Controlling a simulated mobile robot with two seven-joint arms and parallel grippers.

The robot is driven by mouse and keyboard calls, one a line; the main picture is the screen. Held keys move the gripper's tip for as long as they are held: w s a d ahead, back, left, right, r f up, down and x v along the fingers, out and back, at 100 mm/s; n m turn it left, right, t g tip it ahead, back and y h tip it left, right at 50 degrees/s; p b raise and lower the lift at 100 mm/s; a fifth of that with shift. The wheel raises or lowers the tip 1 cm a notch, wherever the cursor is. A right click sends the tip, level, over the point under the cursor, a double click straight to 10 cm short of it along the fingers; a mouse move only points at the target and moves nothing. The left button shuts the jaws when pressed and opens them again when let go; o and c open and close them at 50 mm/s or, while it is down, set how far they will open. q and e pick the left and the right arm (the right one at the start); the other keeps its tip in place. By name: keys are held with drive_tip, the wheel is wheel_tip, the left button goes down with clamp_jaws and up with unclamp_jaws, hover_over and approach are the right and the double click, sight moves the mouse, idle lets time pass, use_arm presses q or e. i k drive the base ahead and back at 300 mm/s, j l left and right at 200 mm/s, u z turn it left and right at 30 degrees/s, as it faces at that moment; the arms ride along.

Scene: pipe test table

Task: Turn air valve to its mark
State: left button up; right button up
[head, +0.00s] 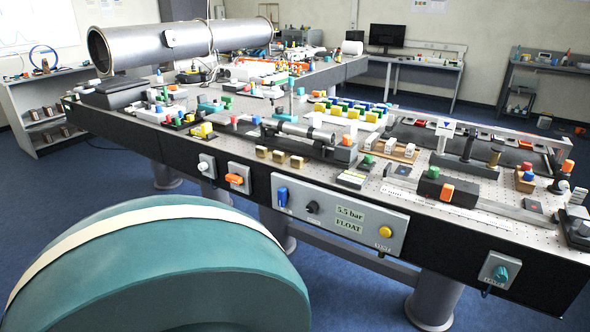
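A grey control panel (340,218) is on the front edge of the long test table, with a sign (349,218) reading "5.5 bar FLOAT". On it are a blue lever (282,196) standing upright, a small black knob (312,207) and a yellow button (386,232). I cannot tell which control is the air valve, and no mark is readable. To the left on the same edge are an orange handle (235,179) lying roughly level and a white knob (204,165). A teal knob (500,273) is at the far right. Neither gripper is in view.
The perforated tabletop (455,190) carries many small coloured blocks and fittings. A large metal pipe (150,46) lies at the back left. Table legs (434,302) stand under the edge.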

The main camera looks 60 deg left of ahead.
sight(283, 194)
drive_tip(key=j+u, duration=0.15)
drive_tip(key=u, duration=0.35)
drive_tip(key=i+j+u, duration=0.1)
drive_tip(key=u, duration=0.4)
drive_tip(key=j+u, duration=0.15)
drive_tip(key=u, duration=0.35)
drive_tip(key=i+j, duration=0.1)
drive_tip(key=i, duration=0.05)
